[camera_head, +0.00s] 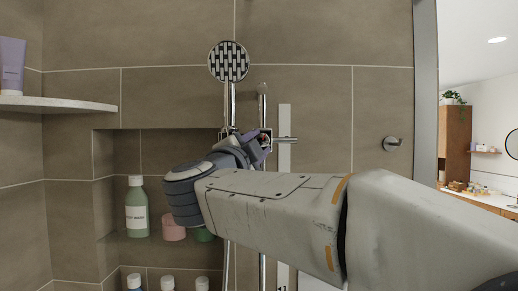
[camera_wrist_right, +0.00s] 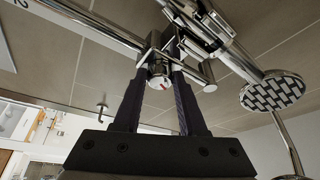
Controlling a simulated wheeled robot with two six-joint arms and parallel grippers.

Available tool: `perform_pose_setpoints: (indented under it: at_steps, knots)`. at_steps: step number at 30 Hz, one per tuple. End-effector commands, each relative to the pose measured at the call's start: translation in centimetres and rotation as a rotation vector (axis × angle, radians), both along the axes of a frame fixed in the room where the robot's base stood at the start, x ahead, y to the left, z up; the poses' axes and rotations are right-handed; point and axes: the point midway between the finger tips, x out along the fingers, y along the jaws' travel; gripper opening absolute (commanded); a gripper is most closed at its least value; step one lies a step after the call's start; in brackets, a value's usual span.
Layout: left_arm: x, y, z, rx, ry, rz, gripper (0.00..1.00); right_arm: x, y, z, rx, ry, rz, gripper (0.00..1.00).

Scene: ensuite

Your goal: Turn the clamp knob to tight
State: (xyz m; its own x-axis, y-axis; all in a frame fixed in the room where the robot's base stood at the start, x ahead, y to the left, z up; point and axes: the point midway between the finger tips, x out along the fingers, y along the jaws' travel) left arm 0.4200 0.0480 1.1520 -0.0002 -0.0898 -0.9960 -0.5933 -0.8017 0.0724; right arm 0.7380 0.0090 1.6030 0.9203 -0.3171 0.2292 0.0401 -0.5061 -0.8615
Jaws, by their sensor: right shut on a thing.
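The clamp knob (camera_wrist_right: 158,82) shows in the right wrist view as a small chrome piece with a red mark on its face, at the clamp on the shower rail. My right gripper (camera_wrist_right: 162,62) has its two dark fingers on either side of it and is shut on it. The chrome rail (camera_head: 263,112) stands upright against the tiled wall. The hand shower (camera_head: 229,62) sits upright above the clamp, with a grey and black patterned face. My left gripper is not in view.
A recessed niche at left holds a green bottle (camera_head: 137,208) and a pink jar (camera_head: 174,227). A corner shelf (camera_head: 55,104) with a purple tube (camera_head: 12,66) is at far left. A wall hook (camera_head: 392,144) is to the right. The wall above is clear.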

Motion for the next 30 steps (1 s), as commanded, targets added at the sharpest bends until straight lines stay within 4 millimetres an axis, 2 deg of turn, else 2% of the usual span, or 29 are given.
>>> perform_pose_setpoints:
  at_steps: [12,30]
  knots:
    - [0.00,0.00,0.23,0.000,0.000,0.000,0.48,0.02,0.18,0.40,0.273,-0.001,0.001,0.00]
    - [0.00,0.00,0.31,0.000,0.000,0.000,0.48,0.00,0.13,0.50,0.352,-0.003,0.000,0.00]
